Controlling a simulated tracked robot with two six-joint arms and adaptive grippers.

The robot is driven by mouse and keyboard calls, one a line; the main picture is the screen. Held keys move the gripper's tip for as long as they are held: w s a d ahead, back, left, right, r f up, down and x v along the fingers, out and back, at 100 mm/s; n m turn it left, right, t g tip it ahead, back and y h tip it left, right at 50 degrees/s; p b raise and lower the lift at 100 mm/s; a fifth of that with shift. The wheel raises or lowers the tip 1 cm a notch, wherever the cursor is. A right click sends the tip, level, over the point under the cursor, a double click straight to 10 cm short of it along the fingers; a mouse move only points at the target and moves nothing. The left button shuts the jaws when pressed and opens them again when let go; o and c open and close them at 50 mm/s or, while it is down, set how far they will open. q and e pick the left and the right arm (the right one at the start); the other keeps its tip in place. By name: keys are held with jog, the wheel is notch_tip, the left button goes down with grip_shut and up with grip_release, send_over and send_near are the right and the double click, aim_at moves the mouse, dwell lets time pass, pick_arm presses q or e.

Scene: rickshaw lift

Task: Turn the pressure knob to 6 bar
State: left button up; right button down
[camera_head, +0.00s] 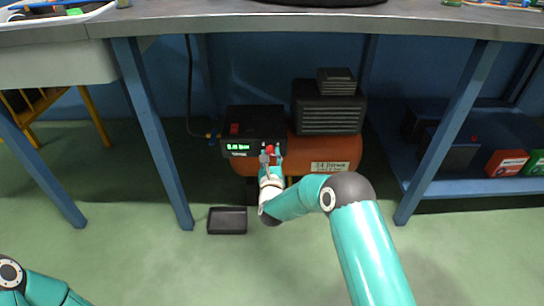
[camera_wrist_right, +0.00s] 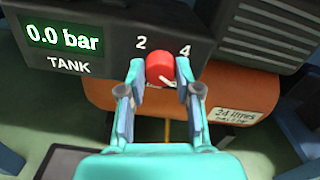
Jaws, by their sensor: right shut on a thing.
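The red pressure knob (camera_wrist_right: 160,66) is on the front of a black control box (camera_head: 255,123) on the compressor under the bench. My right gripper (camera_wrist_right: 159,76) is shut on the knob, one finger on each side of it. The white numbers 2 and 4 show above the knob on the panel; other marks are hidden by the fingers, and I cannot tell the knob's exact setting. The green display (camera_wrist_right: 64,37) reads 0.0 bar above the word TANK. In the head view my right arm reaches the knob (camera_head: 269,149) from below. My left gripper is out of view.
The orange tank (camera_head: 334,150) carries a 24 litres label. A black ribbed motor housing (camera_head: 329,112) stands on it. A dark tray (camera_head: 227,220) lies on the floor. Blue bench legs (camera_head: 152,135) flank the compressor. A low shelf with boxes (camera_head: 507,162) is at right.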

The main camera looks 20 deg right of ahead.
jog(key=shift+s+d+f+m, duration=0.1)
jog(key=shift+f+m, duration=0.15)
jog(key=shift+m, duration=0.4)
jog(key=shift+d+f+m, duration=0.1)
jog(key=shift+f+m, duration=0.1)
jog(key=shift+m, duration=0.45)
jog(key=c, duration=0.9)
grip_release()
jog(key=shift+f, duration=0.1)
jog(key=shift+o, duration=0.6)
jog(key=shift+a, duration=0.1)
jog(key=shift+r, duration=0.3)
jog(key=shift+a, duration=0.1)
jog(key=v, duration=1.1)
jog(key=shift+s, duration=0.4)
